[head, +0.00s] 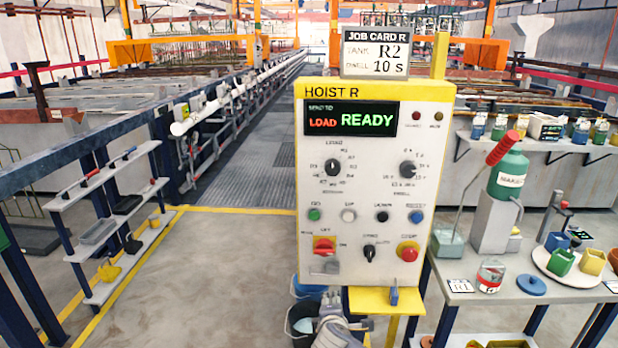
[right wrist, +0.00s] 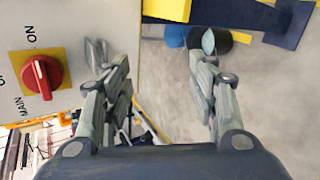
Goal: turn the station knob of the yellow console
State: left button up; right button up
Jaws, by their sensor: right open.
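The yellow console (head: 446,200), headed HOIST R, stands in the middle of the head view with a pale front panel. Its station knob (head: 332,167) is the black one at the panel's upper left, ringed by small labels with LOAD at the top. The display (head: 351,118) reads "SEND TO LOAD" and "READY". A job card (head: 375,52) above shows tank R2 and dwell 10 s. My right gripper (head: 333,304) is below the panel's lower edge, well below the knob. In the right wrist view it (right wrist: 152,55) is open and empty. My left gripper is out of view.
A second black knob (head: 407,169) is at the panel's upper right. Several buttons, a red main switch (head: 324,245) and a red stop button (head: 408,251) lie below. The switch (right wrist: 42,77) is near one finger in the wrist view. A cluttered bench (head: 470,298) stands right.

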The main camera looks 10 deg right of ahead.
jog(key=w+a+r+n+t+h, duration=0.1)
jog(key=w+r+t, duration=0.1)
jog(key=r, duration=0.8)
jog(key=w+a+r+n+t+h, duration=0.1)
jog(key=w+r, duration=0.1)
jog(key=r, duration=0.8)
jog(key=n+t+h+p, duration=0.1)
jog(key=n+t+p, duration=0.1)
jog(key=t, duration=0.1)
send_near(331, 170)
pick_arm(q)
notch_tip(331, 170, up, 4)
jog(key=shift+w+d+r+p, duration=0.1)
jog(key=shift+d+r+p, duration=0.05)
jog(key=shift+p, duration=0.9)
pick_arm(e)
jog(key=x, duration=0.8)
jog(key=shift+w+d, duration=0.1)
jog(key=shift+w, duration=0.05)
jog(key=c, duration=1.1)
